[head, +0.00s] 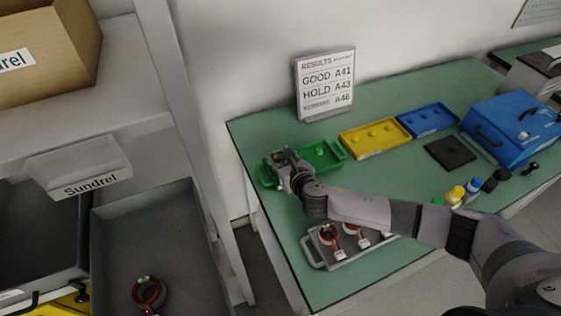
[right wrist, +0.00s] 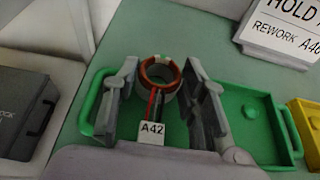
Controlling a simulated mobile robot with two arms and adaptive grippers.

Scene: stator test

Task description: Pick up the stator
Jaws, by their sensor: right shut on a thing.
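A stator (right wrist: 160,75) with a copper-orange ring, red and dark leads and a white tag reading A42 shows in the right wrist view. My right gripper (right wrist: 159,82) is shut on it, with one finger on each side. The stator is over the green tray (right wrist: 262,135); I cannot tell whether it touches the tray floor. In the head view my right gripper (head: 280,162) is at the left part of the green tray (head: 322,158) and hides the held stator. My left gripper is not in view.
A grey tray (head: 318,252) with several stators lies at the table's front, partly under my right arm. Yellow (head: 375,139) and blue (head: 428,120) trays stand right of the green one. A results sign (head: 326,85) stands behind. Another stator (head: 149,292) lies in a dark bin at left.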

